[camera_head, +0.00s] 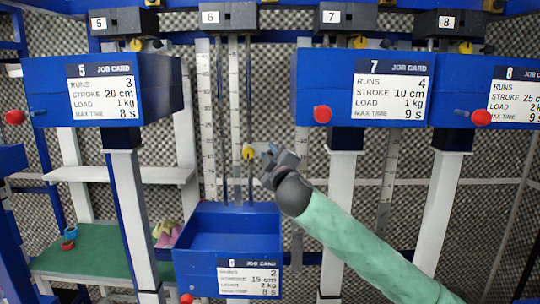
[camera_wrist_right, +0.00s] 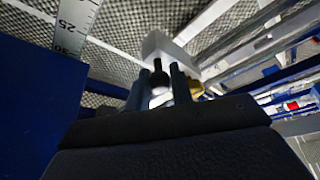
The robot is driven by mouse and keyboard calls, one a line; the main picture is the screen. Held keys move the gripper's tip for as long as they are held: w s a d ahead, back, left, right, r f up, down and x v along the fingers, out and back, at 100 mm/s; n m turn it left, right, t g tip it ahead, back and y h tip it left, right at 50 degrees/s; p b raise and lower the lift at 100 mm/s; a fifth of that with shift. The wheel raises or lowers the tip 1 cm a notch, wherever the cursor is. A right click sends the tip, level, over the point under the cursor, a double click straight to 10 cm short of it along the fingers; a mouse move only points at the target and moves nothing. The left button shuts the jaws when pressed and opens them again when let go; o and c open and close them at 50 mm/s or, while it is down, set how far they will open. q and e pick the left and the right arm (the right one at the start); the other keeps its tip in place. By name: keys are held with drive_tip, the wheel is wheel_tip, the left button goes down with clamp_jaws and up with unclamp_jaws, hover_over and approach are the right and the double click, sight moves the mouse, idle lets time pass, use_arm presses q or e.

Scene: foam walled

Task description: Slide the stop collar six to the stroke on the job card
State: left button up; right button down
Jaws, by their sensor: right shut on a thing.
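Stop collar six shows as a yellow round part (camera_head: 248,153) on the vertical rods under station label 6, beside a pale ruler (camera_head: 234,110). My right gripper (camera_head: 268,158) is just right of it, its arm coming from the lower right. In the right wrist view the dark fingers (camera_wrist_right: 160,88) are shut around a small dark part, with a yellow piece (camera_wrist_right: 197,88) beside them; the exact grip is partly hidden. Job card six (camera_head: 248,279), on the lowered blue box, reads stroke 15 cm, in small blurred print. My left gripper is not in view.
Blue boxes five (camera_head: 45,95), seven (camera_head: 330,70) and eight (camera_head: 460,80) hang higher on either side, with red knobs. The open blue box six (camera_head: 225,218) is below my right gripper. White posts and a shelf (camera_head: 165,175) stand behind left.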

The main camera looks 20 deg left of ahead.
wheel_tip(320, 180, up, 4)
drive_tip(key=shift+f+p, duration=0.1)
drive_tip(key=shift+p, duration=0.2)
wheel_tip(320, 180, up, 4)
drive_tip(key=shift+f, duration=0.2)
drive_tip(key=c, duration=1.2)
unclamp_jaws()
drive_tip(key=shift+c, duration=0.2)
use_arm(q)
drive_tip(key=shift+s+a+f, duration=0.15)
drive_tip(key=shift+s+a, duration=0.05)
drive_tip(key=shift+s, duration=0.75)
